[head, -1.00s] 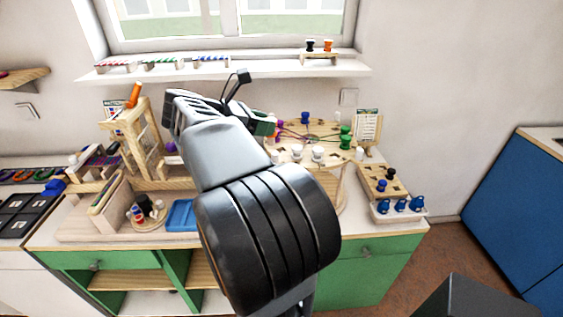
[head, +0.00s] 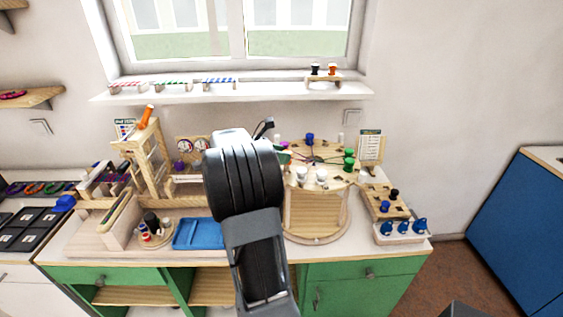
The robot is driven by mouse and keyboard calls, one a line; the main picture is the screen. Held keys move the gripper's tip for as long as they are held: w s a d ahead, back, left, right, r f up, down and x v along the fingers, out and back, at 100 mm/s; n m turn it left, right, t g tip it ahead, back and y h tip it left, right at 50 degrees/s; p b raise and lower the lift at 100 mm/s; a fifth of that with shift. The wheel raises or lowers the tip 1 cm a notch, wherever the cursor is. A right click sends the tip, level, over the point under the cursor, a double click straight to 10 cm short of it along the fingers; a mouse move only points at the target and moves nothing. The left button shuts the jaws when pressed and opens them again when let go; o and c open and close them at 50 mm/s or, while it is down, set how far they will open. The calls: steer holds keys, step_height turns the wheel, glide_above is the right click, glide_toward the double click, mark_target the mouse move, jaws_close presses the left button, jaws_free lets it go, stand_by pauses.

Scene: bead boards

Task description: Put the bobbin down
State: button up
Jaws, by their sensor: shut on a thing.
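My arm reaches over the bench and blocks most of the view of my gripper (head: 284,155). Only a small dark and green patch shows beside the round wooden bead board, so the held bobbin's shape and colour cannot be made out. The gripper is shut on it. The round board (head: 325,160) stands on a wooden base and carries a blue bobbin (head: 309,139), green bobbins (head: 349,161) and white bobbins (head: 301,175), with threads meeting near its middle. To the right, a small wooden stand (head: 376,194) holds a blue bobbin (head: 384,207) and a black bobbin (head: 394,195).
A blue tray (head: 199,234) and a small round holder (head: 152,240) lie left of my arm. A wooden frame (head: 148,160) rises behind them. A white rack (head: 400,238) with blue pieces sits at the right front edge. The window shelf (head: 230,95) holds small racks.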

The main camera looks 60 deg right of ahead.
steer(key=shift+w+d+f, duration=0.1)
steer(key=shift+d+f, duration=0.1)
steer(key=shift+f, duration=0.1)
step_height(320, 180, down, 3)
steer(key=shift+r+p, duration=0.15)
steer(key=shift+p, duration=0.5)
steer(key=shift+f, duration=0.2)
steer(key=shift+f+b, duration=0.2)
steer(key=shift+b, duration=0.15)
steer(key=o, duration=1)
steer(key=shift+r, duration=0.1)
